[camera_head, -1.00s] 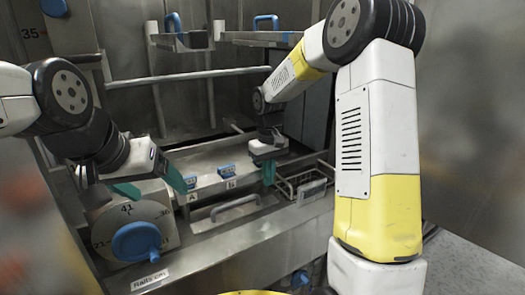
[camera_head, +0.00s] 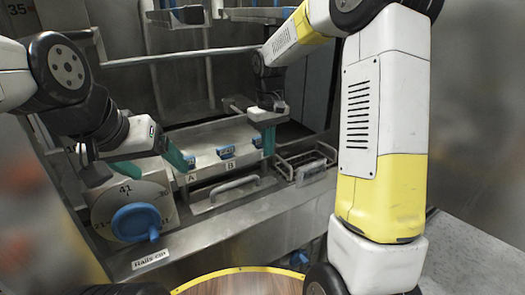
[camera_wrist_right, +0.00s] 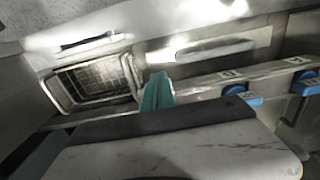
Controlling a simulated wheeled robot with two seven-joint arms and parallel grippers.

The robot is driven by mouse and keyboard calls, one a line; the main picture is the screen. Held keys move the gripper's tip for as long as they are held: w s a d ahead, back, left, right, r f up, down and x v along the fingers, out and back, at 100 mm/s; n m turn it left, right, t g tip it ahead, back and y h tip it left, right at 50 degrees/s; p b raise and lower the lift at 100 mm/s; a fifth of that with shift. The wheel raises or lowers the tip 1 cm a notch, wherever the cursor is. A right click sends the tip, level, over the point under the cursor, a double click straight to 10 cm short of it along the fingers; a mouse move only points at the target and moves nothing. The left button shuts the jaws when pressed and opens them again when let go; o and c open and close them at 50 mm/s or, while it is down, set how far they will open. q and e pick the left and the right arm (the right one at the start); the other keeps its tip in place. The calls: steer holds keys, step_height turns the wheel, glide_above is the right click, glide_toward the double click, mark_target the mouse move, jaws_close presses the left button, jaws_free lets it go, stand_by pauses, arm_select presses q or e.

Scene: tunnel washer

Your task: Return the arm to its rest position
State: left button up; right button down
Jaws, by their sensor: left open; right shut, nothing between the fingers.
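My right gripper (camera_head: 268,141) is over the washer ledge with its green fingers together and nothing between them. Its fingers also show in the right wrist view (camera_wrist_right: 157,92), beside a wire basket (camera_wrist_right: 95,83) and apart from the blue tabs (camera_wrist_right: 241,95). My right arm is bent, its forearm reaching forward and left. My left gripper (camera_head: 150,164) is open and empty, its two green fingers spread above the dial plate (camera_head: 160,197) with the blue knob (camera_head: 136,222).
Blue tabs (camera_head: 226,151) line the ledge above labels A and B. A metal handle (camera_head: 235,190) lies in front. The wire basket (camera_head: 300,165) sits right of my right gripper. A horizontal rail (camera_head: 180,55) crosses the back. A wooden round top with a yellow rim (camera_head: 240,270) is at the bottom.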

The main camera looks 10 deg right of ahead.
step_height(320, 180, up, 7)
steer(key=s+d+r+m+t+y, duration=0.1)
steer(key=s+r, duration=0.2)
steer(key=s, duration=0.3)
steer(key=s+d+r+m+t, duration=0.1)
steer(key=s+d+r+t, duration=0.15)
steer(key=s, duration=0.35)
steer(key=s+f+m+t+y, duration=0.1)
steer(key=s+m+t, duration=0.1)
steer(key=s, duration=0.9)
steer(key=shift+s+f+t, duration=0.2)
steer(key=shift+s+t, duration=0.05)
steer(key=shift+t, duration=0.1)
